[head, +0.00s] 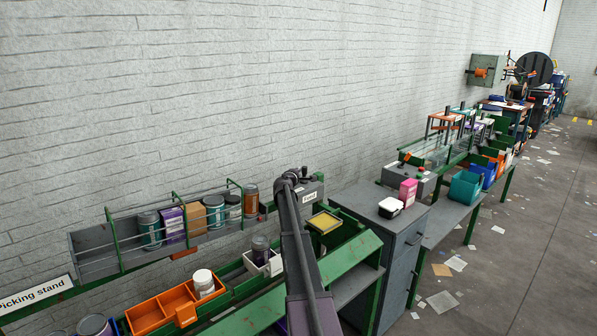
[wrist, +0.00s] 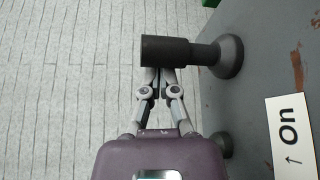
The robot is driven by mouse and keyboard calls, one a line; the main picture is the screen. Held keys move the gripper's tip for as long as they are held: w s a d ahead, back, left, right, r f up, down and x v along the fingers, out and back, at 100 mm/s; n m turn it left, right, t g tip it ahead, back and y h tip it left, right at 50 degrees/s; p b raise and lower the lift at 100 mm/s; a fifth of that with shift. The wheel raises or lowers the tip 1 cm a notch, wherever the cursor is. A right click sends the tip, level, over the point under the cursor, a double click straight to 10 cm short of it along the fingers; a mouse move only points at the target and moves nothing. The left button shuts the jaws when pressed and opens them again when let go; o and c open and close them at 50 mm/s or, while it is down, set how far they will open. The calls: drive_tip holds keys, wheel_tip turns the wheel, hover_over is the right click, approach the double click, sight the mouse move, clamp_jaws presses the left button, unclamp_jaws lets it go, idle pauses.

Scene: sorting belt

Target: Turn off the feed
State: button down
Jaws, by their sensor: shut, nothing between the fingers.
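The feed control box (head: 315,187), grey with a "Feed" label, stands beyond my arm in the head view. In the wrist view its grey face (wrist: 262,60) fills the right side, with a white "On" label (wrist: 288,130) bearing an arrow. A dark cylindrical lever handle (wrist: 178,51) sticks out from a round grey boss on that face. My gripper (wrist: 158,76) is shut and empty, its fingertips at the handle's lower side in the picture; I cannot tell whether they touch. A second round grey part (wrist: 220,144) is partly hidden by my gripper's body.
A wire rack (head: 95,261) with jars and boxes runs along the wall at left. An orange divided bin (head: 150,312) stands in front. A grey cabinet (head: 385,245) stands right of the feed box; another control box with a red button (head: 421,169) is behind it.

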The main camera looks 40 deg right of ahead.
drive_tip(key=shift+s, duration=1.15)
drive_tip(key=shift+s+a+f+b, duration=0.4)
drive_tip(key=shift+s+a, duration=0.3)
drive_tip(key=shift+a, duration=0.75)
drive_tip(key=shift+s+a+f+b, duration=0.35)
drive_tip(key=shift+s+a, duration=0.4)
drive_tip(key=shift+a, duration=0.7)
drive_tip(key=shift+s+a+f+b, duration=0.4)
drive_tip(key=shift+s+a, duration=0.3)
drive_tip(key=shift+a, duration=0.75)
